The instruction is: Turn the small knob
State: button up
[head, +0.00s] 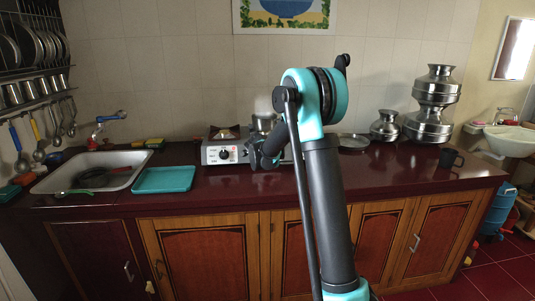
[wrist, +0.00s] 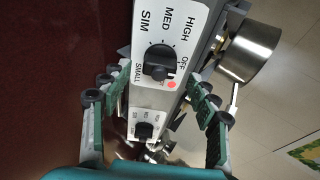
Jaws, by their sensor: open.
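The stove's front panel (wrist: 185,25) fills the upper middle of the wrist view. It carries a black knob (wrist: 157,60) with HIGH, MED, SIM, SMALL and OFF printed around it and a red dot beside it. A second black knob (wrist: 144,130) sits lower in the picture, farther along the panel. My gripper (wrist: 154,88) is open and empty, with one finger on each side of the panel; the knob with the SMALL print lies just beyond the fingertips. In the head view, the stove (head: 215,153) shows one knob (head: 224,154); my arm hides its right part.
A steel pot (wrist: 252,52) with a handle is beside the right finger in the wrist view. In the head view, a teal tray (head: 164,179) and a sink (head: 62,182) are at left, and stacked steel pots (head: 430,120) at right. The counter (head: 395,180) between is mostly clear.

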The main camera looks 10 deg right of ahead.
jog(key=v, duration=0.8)
jog(key=shift+s, duration=0.15)
jog(key=s+d+f+n+g, duration=0.2)
jog(key=s+d+f+n, duration=0.15)
jog(key=s, duration=0.65)
jog(key=s+d+f+n+g, duration=0.25)
jog(key=s+d+n, duration=0.25)
jog(key=s, duration=0.5)
jog(key=s+f+n+g+y, duration=0.1)
jog(key=s+f+n, duration=0.2)
jog(key=s, duration=0.5)
jog(key=s+f+n+g+y, duration=0.1)
jog(key=s+f+n, duration=0.3)
jog(key=s, duration=0.5)
jog(key=s+f+n+g+y, duration=0.1)
jog(key=s+f+n, duration=0.2)
jog(key=s, duration=0.5)
jog(key=shift+s+a+f+n+y, duration=0.3)
jog(key=shift+s+a+n, duration=0.1)
jog(key=shift+n, duration=0.25)
